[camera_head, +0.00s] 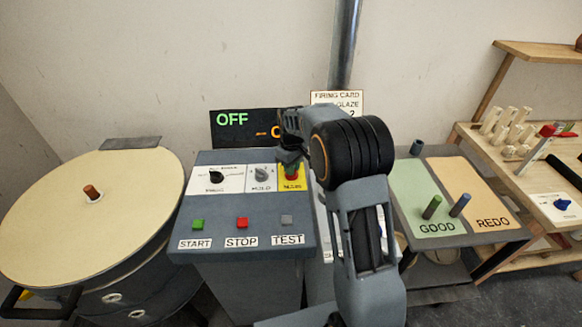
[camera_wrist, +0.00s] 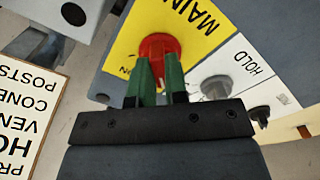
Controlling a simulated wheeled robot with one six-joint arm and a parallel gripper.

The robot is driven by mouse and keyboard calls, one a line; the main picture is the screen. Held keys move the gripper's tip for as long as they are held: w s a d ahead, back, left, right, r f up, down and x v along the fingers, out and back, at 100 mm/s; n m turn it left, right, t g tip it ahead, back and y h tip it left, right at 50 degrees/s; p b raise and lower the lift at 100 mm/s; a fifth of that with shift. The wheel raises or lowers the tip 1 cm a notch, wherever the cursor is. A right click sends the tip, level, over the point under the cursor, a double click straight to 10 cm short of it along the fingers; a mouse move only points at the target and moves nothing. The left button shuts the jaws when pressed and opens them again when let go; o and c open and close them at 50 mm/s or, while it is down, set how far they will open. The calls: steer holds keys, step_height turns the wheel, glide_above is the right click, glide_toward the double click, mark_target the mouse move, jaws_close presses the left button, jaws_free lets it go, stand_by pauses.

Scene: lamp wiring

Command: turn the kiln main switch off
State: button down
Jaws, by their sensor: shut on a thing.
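The kiln main switch is a red knob (camera_head: 291,172) on a yellow plate (camera_head: 296,183) at the right end of the control panel's top row. In the wrist view the red knob (camera_wrist: 158,46) sits on the yellow plate (camera_wrist: 192,30), which reads "MAIN", with "ON" partly visible near the knob. My gripper (camera_wrist: 160,78) has green fingers shut on the red knob, one on each side. In the head view my gripper (camera_head: 290,160) comes down on the knob from above and my arm hides part of the panel's right side. A dark display (camera_head: 232,120) behind the panel shows green "OFF".
Beside the main switch are a grey HOLD knob (camera_head: 262,173) and a black knob (camera_head: 216,176). START (camera_head: 198,224), STOP (camera_head: 242,222) and TEST (camera_head: 287,220) buttons lie in front. The round kiln lid (camera_head: 90,215) is left; a GOOD/REDO table (camera_head: 480,237) is right.

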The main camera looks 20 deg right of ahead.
steer(key=shift+r, duration=0.1)
steer(key=c, duration=1.1)
jaws_free()
steer(key=shift+c, duration=0.2)
step_height(320, 180, up, 14)
steer(key=shift+b, duration=0.3)
steer(key=m, duration=0.3)
glide_above(293, 179)
step_height(293, 179, down, 5)
steer(key=s+m+t, duration=0.4)
steer(key=s, duration=1.9)
steer(key=shift+s+r, duration=0.2)
steer(key=shift+s, duration=0.1)
